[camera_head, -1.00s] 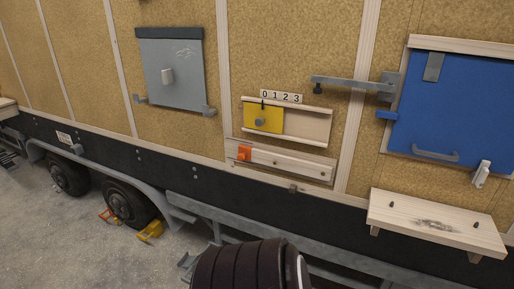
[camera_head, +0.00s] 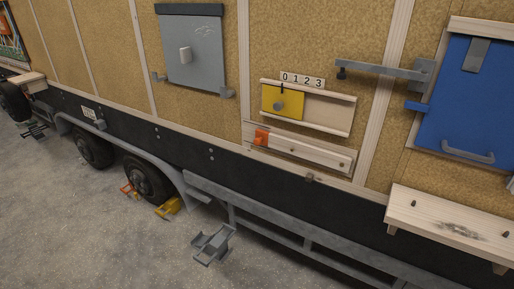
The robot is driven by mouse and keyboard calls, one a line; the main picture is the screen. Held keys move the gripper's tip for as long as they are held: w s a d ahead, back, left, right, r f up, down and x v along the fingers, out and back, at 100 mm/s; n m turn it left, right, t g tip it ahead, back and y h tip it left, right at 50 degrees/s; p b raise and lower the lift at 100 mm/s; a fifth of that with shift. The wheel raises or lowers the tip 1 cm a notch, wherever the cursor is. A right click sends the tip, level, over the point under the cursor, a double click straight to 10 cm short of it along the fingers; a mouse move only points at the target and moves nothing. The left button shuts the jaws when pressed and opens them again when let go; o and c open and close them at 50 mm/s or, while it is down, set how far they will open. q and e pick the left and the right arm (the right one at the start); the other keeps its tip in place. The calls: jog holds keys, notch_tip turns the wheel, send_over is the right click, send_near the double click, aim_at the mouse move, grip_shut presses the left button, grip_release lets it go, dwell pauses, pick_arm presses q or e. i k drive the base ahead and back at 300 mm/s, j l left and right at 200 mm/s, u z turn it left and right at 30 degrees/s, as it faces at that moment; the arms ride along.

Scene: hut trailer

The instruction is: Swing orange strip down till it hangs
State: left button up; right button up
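The only orange piece on the wall is a small orange block (camera_head: 262,137). It sits at the left end of a pale wooden rail (camera_head: 305,150), below the yellow panel. I cannot tell whether it is the orange strip the task names; no long orange strip shows clearly. Neither of my grippers is in view.
A yellow sliding panel (camera_head: 283,103) sits below a 0-1-2-3 scale (camera_head: 302,80). A grey hatch (camera_head: 196,62), a grey bar (camera_head: 375,70), a blue door (camera_head: 470,105) and a wooden shelf (camera_head: 440,222) project nearby. Yellow chock (camera_head: 167,208) and grey stand (camera_head: 212,244) are on the floor.

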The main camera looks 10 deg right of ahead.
aim_at(335, 161)
jog(key=z, duration=0.75)
